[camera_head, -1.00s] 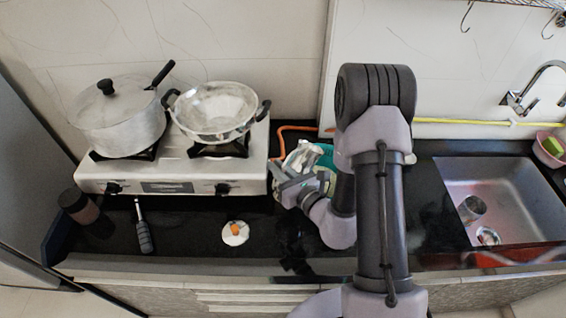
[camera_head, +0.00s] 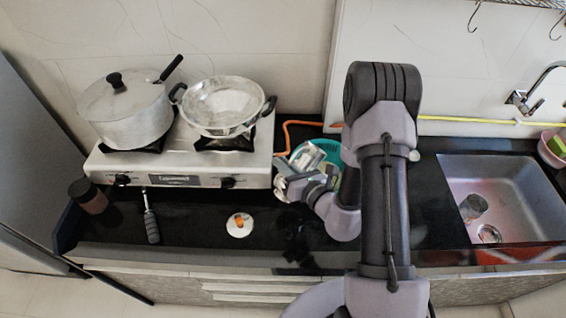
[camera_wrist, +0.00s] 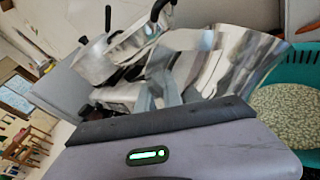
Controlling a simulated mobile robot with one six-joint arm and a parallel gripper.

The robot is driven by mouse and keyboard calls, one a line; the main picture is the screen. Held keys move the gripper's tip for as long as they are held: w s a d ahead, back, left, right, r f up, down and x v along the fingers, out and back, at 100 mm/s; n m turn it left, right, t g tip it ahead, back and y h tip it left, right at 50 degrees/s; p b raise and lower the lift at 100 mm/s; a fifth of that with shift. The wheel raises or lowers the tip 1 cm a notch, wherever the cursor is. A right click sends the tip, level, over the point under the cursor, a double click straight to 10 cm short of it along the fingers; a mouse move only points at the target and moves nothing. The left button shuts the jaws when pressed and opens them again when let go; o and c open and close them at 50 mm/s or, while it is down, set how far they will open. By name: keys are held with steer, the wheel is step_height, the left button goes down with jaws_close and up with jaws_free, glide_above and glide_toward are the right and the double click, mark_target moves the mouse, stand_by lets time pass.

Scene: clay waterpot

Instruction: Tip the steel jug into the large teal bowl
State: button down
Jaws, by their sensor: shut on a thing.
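The steel jug (camera_wrist: 238,62) is shiny and tilted, with its wide end towards the right in the wrist view. My gripper (camera_head: 292,182) is shut on the jug and holds it at the bowl's left side; the jug also shows in the head view (camera_head: 308,156). The large teal bowl (camera_head: 330,149) stands on the counter right of the stove, partly hidden by the jug and my arm. In the wrist view the teal bowl (camera_wrist: 299,66) is at the right edge, with a pale green speckled surface inside. The jug's wide end is beside the bowl's rim. No flow is visible.
A stove (camera_head: 190,170) with a lidded pot (camera_head: 128,112) and a wok-like pan (camera_head: 222,104) is close to the left. An orange hose (camera_head: 287,136) runs behind. A small white dish (camera_head: 240,225) lies in front. A sink (camera_head: 512,190) is at the right.

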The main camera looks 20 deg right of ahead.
steer(key=shift+w+d+r+m+y+p, duration=0.25)
steer(key=shift+m+p, duration=0.35)
steer(key=shift+p, duration=0.6)
stand_by(0.5)
steer(key=shift+d+r+m+p, duration=0.15)
steer(key=shift+r+m+p, duration=0.2)
steer(key=shift+p, duration=0.2)
steer(key=shift+d+r+m+p, duration=0.15)
steer(key=shift+m+p, duration=0.1)
steer(key=shift+p, duration=0.2)
steer(key=shift+w+d+r+m+g+y+p, duration=0.2)
steer(key=shift+d+m+g+y+p, duration=0.15)
steer(key=shift+p, duration=0.35)
stand_by(0.3)
steer(key=shift+w, duration=0.1)
steer(key=shift+w+d+r+m+g+p, duration=0.25)
steer(key=shift+d+r+m+p, duration=0.3)
steer(key=shift+p, duration=0.5)
steer(key=shift+f, duration=0.1)
